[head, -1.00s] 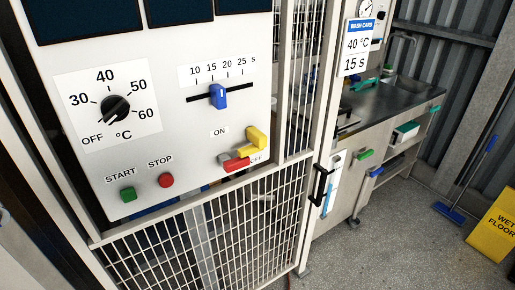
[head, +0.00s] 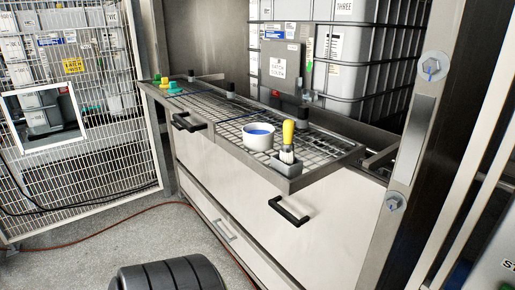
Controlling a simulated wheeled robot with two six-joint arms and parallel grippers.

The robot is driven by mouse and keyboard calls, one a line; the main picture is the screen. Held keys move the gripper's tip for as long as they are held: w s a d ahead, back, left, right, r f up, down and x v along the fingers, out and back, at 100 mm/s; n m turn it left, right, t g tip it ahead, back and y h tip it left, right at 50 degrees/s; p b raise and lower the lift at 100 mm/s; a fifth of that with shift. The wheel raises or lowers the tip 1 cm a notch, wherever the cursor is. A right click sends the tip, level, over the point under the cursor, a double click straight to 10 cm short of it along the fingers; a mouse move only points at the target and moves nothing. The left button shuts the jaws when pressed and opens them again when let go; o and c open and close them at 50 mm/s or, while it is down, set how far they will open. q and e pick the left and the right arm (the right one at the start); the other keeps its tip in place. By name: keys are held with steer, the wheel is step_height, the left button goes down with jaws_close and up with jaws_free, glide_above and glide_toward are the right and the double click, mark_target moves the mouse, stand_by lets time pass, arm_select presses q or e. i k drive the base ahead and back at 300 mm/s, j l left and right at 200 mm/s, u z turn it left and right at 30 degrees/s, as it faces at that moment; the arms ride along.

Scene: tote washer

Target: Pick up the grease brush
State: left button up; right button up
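In the head view, a brush with a yellow handle (head: 288,131) and pale bristles stands upright near the front right end of a wire-grid rack top. It looks like the grease brush. Its lower end is in or just behind a small grey holder (head: 288,166); which of these I cannot tell. A white tub (head: 258,141) with blue contents stands just left of it. Neither of my grippers is in view.
The grid top (head: 222,121) sits on a pale cabinet with black handles (head: 289,212). Green and yellow items (head: 165,82) lie at its far left end. A mesh fence (head: 105,120) stands left, and a red hose (head: 105,233) crosses the floor.

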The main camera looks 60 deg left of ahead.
mark_target(286, 156)
steer(key=u, duration=1.75)
